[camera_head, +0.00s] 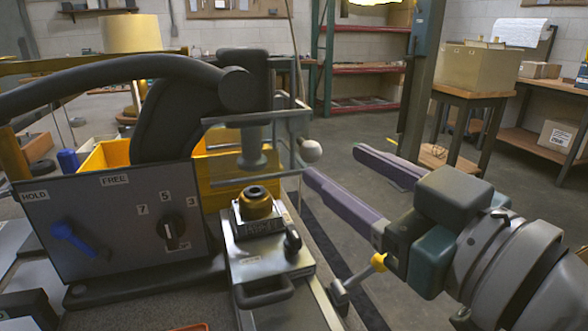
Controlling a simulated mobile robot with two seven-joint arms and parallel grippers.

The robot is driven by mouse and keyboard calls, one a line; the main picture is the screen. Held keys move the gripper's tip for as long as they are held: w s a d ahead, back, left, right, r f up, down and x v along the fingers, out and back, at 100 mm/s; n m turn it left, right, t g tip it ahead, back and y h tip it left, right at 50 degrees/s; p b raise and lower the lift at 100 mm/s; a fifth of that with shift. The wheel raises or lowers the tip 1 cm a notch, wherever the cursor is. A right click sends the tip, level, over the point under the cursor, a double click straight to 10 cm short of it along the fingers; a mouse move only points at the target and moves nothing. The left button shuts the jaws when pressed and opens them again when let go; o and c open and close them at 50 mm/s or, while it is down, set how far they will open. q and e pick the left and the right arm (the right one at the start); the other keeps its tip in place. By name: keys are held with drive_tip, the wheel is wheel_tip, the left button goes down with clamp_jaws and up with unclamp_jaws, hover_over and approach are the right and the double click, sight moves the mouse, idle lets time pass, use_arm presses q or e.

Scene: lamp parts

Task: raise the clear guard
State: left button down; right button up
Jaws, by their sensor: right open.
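The clear guard (243,118) is a see-through panel with a grey frame, in front of the press ram (251,150). It hangs low, just above the metal fixture block. My right gripper (331,161) comes in from the right with two long purple fingers spread apart. It is open and empty. The near fingertip is just right of and below the knob; I cannot tell whether they touch. The far finger lies further right. My left gripper is not in view.
A brass part (257,205) sits in the fixture on a sliding plate (268,258) with a handle. A control panel (110,225) with a blue lever and a black dial stands left. A thick black press arm (110,75) spans above. Open floor lies beyond my right gripper.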

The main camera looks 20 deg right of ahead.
drive_tip(key=shift+v, duration=1.6)
drive_tip(key=s+d+r+m+g+h+p, duration=0.1)
drive_tip(key=s+d+g+h+p, duration=0.1)
drive_tip(key=s+g+p, duration=0.55)
drive_tip(key=s+d+r+m+g+h+p, duration=0.1)
drive_tip(key=s+m+g+h+p, duration=0.1)
drive_tip(key=s+g+p, duration=0.6)
wheel_tip(320, 180, up, 36)
drive_tip(key=s+t+p, duration=0.1)
drive_tip(key=p, duration=3.6)
drive_tip(key=shift+s, duration=0.25)
drive_tip(key=shift+d+t, duration=0.15)
drive_tip(key=shift+t, duration=0.1)
